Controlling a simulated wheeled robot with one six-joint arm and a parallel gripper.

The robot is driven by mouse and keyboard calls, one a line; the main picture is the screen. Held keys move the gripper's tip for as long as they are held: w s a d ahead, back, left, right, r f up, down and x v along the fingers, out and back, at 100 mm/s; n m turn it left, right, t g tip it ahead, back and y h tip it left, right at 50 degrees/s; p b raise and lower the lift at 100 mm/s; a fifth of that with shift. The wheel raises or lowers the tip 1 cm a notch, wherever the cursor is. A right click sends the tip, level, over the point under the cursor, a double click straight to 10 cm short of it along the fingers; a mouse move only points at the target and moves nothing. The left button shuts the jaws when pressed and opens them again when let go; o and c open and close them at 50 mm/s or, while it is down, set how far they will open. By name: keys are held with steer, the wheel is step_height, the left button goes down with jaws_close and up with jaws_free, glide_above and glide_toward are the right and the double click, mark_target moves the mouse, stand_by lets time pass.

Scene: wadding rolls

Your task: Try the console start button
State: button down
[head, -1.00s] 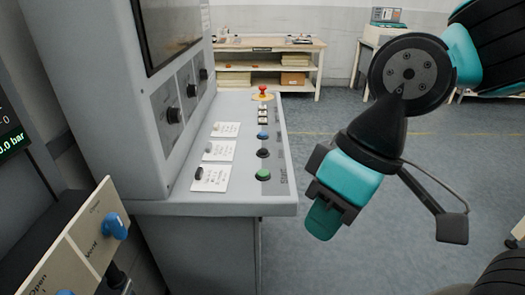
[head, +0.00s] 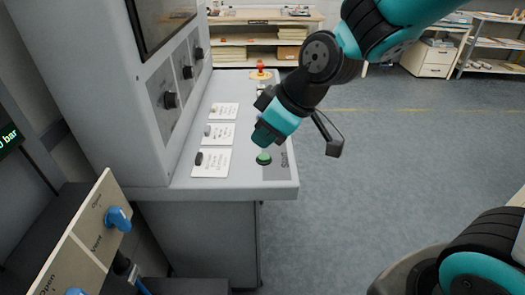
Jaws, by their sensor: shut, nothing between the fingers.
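The green start button (head: 264,158) sits near the front end of the sloping grey console (head: 235,184), beside the printed word "Start". My gripper (head: 263,138) is shut and empty, with its teal tip over the console just behind and above the green button in the head view. A small gap shows between the tip and the button, but I cannot tell the exact height. My gripper and wrist hide the blue and black buttons further back on the console.
A red mushroom button (head: 261,66) on a yellow base stands at the console's far end. A panel with blue valve handles (head: 118,218) is at lower left. Open floor lies to the right.

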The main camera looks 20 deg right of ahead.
mark_target(263, 158)
steer(key=w+d+f+n+t, duration=0.2)
steer(key=w, duration=0.4)
steer(key=w+d+f+n+t+h+p, duration=0.1)
steer(key=w+d+f+t, duration=0.1)
steer(key=w, duration=0.5)
steer(key=shift+w+d+f+n+p, duration=0.3)
steer(key=shift+d+f+n, duration=0.1)
steer(key=shift+f, duration=0.1)
steer(key=shift+a+f, duration=0.1)
step_height(263, 158, down, 9)
steer(key=b, duration=0.6)
steer(key=shift+r+b, duration=0.2)
steer(key=shift+b, duration=0.1)
steer(key=shift+f, duration=0.15)
stand_by(0.4)
steer(key=shift+f+b, duration=0.25)
steer(key=shift+b, duration=0.25)
steer(key=shift+f+b, duration=0.45)
stand_by(0.4)
steer(key=shift+r, duration=0.15)
steer(key=shift+r+p, duration=0.5)
steer(key=shift+r, duration=0.2)
